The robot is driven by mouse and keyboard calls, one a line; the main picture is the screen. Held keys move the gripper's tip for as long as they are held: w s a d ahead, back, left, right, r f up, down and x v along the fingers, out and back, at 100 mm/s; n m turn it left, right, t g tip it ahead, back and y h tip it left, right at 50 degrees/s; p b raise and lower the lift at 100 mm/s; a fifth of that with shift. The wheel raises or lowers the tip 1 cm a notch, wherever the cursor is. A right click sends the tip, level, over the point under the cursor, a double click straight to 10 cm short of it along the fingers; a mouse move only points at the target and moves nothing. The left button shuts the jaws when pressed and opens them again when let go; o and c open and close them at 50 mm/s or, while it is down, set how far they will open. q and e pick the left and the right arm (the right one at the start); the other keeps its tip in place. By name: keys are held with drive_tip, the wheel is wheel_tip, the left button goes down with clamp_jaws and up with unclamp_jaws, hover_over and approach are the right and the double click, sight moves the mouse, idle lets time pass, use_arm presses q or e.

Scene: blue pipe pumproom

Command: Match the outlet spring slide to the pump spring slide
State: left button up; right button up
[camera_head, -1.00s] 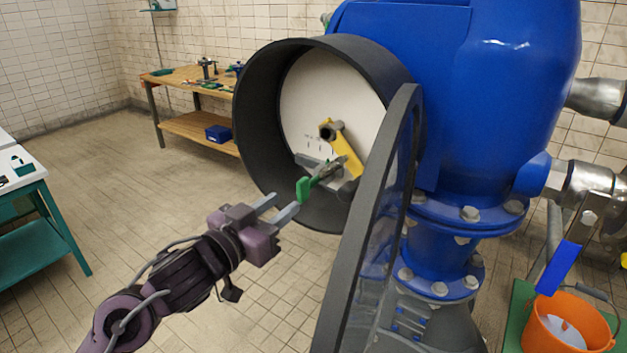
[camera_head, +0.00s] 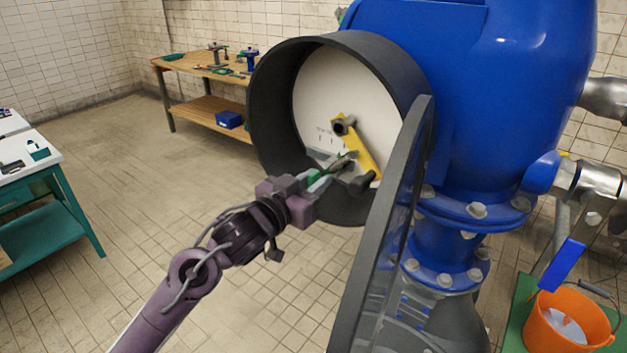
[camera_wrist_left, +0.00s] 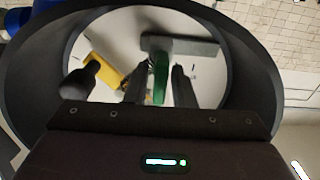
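A round gauge housing with a dark rim (camera_head: 262,110) holds a white dial (camera_head: 345,88) with a yellow pointer arm (camera_head: 358,148). A grey slide bar with a green handle (camera_wrist_left: 160,80) sits at the dial's lower part; its scale marks are too small to read. The grey bar (camera_wrist_left: 185,46) also shows in the left wrist view. I cannot tell which spring slide this is. My left gripper (camera_head: 322,180) reaches into the housing's mouth. In the left wrist view its fingers (camera_wrist_left: 160,92) stand either side of the green handle, with narrow gaps. My right gripper is out of view.
The glass door with a dark frame (camera_head: 385,230) stands open just right of my left gripper. A blue pump body (camera_head: 510,90) is behind it. An orange bucket (camera_head: 545,325) stands at lower right. A wooden bench (camera_head: 190,68) and teal cart (camera_head: 60,215) are at left.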

use_arm(q)
clamp_jaws()
drive_tip(key=shift+w+a+r+p, duration=0.2)
drive_tip(key=shift+w+a+p, duration=0.25)
drive_tip(key=shift+w+a, duration=0.35)
drive_tip(key=shift+w+a+f, duration=0.1)
drive_tip(key=shift+a, duration=0.3)
drive_tip(key=shift+w+a+f, duration=0.15)
drive_tip(key=shift+a, duration=0.05)
drive_tip(key=shift+o, duration=1.4)
unclamp_jaws()
drive_tip(key=shift+s+d, duration=0.2)
drive_tip(key=shift+a, duration=0.1)
